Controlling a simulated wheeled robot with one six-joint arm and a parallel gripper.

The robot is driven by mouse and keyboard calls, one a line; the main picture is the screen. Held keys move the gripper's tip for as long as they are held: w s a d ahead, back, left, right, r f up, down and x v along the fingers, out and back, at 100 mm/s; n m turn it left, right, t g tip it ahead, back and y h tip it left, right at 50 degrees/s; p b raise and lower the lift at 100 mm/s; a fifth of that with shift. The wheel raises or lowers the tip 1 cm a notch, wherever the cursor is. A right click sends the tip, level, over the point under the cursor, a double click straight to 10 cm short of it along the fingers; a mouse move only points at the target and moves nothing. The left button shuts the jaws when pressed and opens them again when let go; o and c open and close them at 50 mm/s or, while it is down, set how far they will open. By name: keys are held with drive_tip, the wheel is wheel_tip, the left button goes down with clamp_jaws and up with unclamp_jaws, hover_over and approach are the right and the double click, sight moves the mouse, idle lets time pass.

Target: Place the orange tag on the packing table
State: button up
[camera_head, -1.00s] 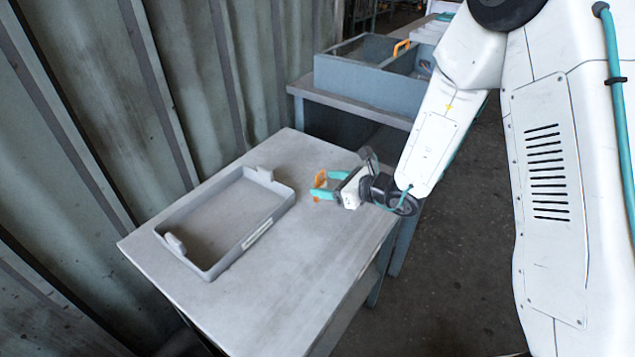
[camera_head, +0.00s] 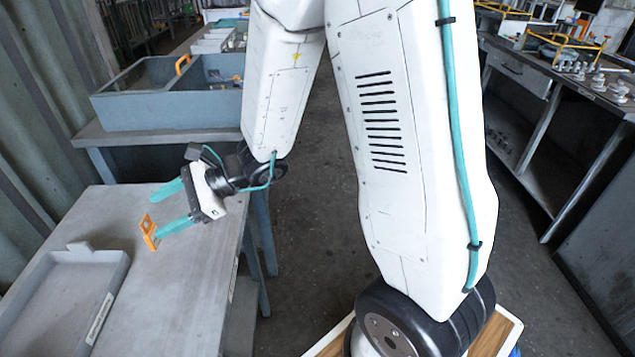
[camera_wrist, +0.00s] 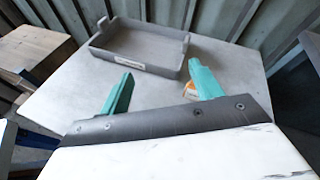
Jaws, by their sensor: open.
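The orange tag (camera_head: 148,232) is a small frame-like piece that stands tilted on the pale grey packing table (camera_head: 195,290). My gripper (camera_head: 158,213) is open, low over the table, with its two teal fingers spread apart. The tag is at the tip of the nearer finger; I cannot tell whether they touch.
A shallow grey tray (camera_head: 113,285) lies on the table left of the tag. A blue-grey divided bin (camera_head: 165,112) stands on a bench behind, with another orange piece (camera_head: 182,64) at it. A workbench with parts (camera_head: 525,75) is at the right. Open floor lies between.

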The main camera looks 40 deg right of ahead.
drive_tip(key=s+d+r+n+g+h, duration=0.1)
drive_tip(key=s+r+n+g+h, duration=0.2)
drive_tip(key=s+n, duration=0.35)
drive_tip(key=s+d+r+n+g+h, duration=0.1)
drive_tip(key=s+d+r+n+g, duration=0.15)
drive_tip(key=s+r+n, duration=0.45)
drive_tip(key=s+d+r+n+t+h, duration=0.2)
drive_tip(key=s+d+n+h, duration=0.3)
drive_tip(key=s+d+h, duration=0.4)
drive_tip(key=s+d, duration=0.2)
drive_tip(key=d, duration=0.3)
drive_tip(key=shift+d, duration=0.2)
